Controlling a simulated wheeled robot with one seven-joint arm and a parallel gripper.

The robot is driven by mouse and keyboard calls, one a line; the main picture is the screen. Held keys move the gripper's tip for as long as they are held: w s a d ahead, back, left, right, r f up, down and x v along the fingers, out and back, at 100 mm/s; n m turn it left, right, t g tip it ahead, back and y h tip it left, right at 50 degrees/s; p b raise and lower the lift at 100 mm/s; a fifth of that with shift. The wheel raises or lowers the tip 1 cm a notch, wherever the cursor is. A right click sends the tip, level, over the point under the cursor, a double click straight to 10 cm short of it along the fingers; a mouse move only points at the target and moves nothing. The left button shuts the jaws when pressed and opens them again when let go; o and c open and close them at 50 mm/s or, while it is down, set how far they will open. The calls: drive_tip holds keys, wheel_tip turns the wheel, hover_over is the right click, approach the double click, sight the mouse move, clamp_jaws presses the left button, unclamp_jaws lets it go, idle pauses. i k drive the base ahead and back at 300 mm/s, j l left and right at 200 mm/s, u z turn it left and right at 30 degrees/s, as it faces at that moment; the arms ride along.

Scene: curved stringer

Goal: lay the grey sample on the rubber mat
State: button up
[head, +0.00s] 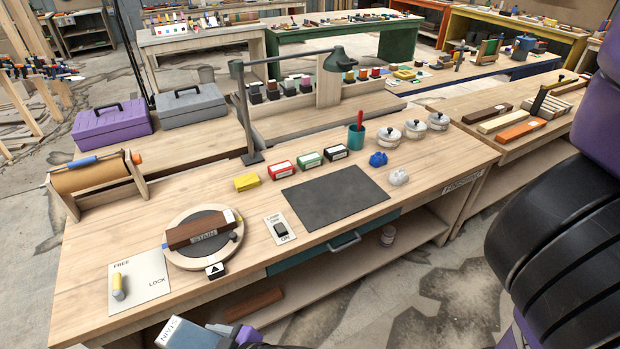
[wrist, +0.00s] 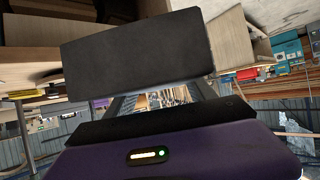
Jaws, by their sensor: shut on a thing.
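The grey sample (head: 190,334) is at the bottom edge of the head view, in front of the workbench, with a white lettered label on its end. My gripper (head: 222,332) is shut on it, and the lower part is cut off by the frame. In the wrist view the sample is a dark grey block (wrist: 137,55) across the jaws of my gripper (wrist: 165,100). The rubber mat (head: 335,196) is a dark, flat rectangle on the workbench, bare, up and to the right of my gripper.
On the workbench (head: 210,285), a round turntable (head: 196,259) bears a brown sample (head: 200,229). A lamp switch plate (head: 281,229) lies left of the mat. Several small boxes, a teal cup (head: 356,138) and lidded pots stand behind it. A lamp arm (head: 243,110) rises at the back.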

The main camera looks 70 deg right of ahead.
sight(336, 192)
drive_tip(key=k+z, duration=0.1)
drive_tip(key=z, duration=0.7)
drive_tip(key=k+z, duration=0.15)
drive_tip(key=z, duration=0.65)
drive_tip(key=k+l, duration=0.05)
drive_tip(key=l, duration=0.05)
